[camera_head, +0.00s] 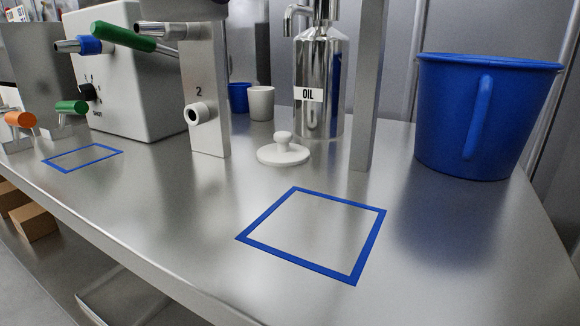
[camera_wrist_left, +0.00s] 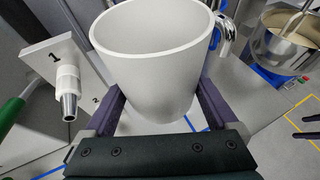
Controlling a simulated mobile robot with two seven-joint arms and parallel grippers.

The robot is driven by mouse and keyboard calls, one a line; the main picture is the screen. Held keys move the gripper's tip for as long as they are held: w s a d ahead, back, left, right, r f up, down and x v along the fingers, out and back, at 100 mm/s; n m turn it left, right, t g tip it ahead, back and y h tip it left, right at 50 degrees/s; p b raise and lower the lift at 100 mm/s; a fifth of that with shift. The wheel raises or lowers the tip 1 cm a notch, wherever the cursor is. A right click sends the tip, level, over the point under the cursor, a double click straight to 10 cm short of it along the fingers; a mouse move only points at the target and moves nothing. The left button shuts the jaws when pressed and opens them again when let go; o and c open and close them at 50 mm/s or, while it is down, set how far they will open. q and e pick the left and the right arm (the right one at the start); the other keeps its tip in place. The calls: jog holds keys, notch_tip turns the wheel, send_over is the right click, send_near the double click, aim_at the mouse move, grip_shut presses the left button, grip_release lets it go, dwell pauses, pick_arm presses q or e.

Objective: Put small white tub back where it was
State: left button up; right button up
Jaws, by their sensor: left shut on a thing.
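A small white tub (camera_wrist_left: 150,60) fills the middle of the left wrist view, its open rim toward the camera. It looks empty inside. My left gripper (camera_wrist_left: 160,103) has one finger on each side of it and is shut on it. The head view shows neither of my grippers. In that view, another small white cup (camera_head: 261,103) stands at the back of the steel counter (camera_head: 190,210), beside a small blue cup (camera_head: 239,97).
A blue square outline (camera_head: 312,232) marks bare counter in front, and a smaller one (camera_head: 82,158) lies left. A white lid (camera_head: 283,152), an oil dispenser (camera_head: 320,90) and a large blue bucket (camera_head: 480,120) stand behind. A steel post (camera_head: 368,90) rises near the lid.

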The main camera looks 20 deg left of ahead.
pick_arm(q)
jog(key=b, duration=0.4)
send_over(208, 206)
notch_tip(208, 206, down, 16)
jog(key=shift+f+b, duration=0.75)
jog(key=shift+f, duration=1.4)
jog(key=shift+f, duration=0.1)
jog(key=o, duration=1)
jog(key=shift+o, duration=0.6)
jog(key=shift+s+a+r, duration=0.15)
jog(key=shift+a+r, duration=0.05)
jog(key=shift+r, duration=0.05)
jog(key=v, duration=1.1)
jog(key=shift+s+p, duration=0.25)
jog(key=shift+p, duration=0.1)
jog(key=shift+r, duration=0.2)
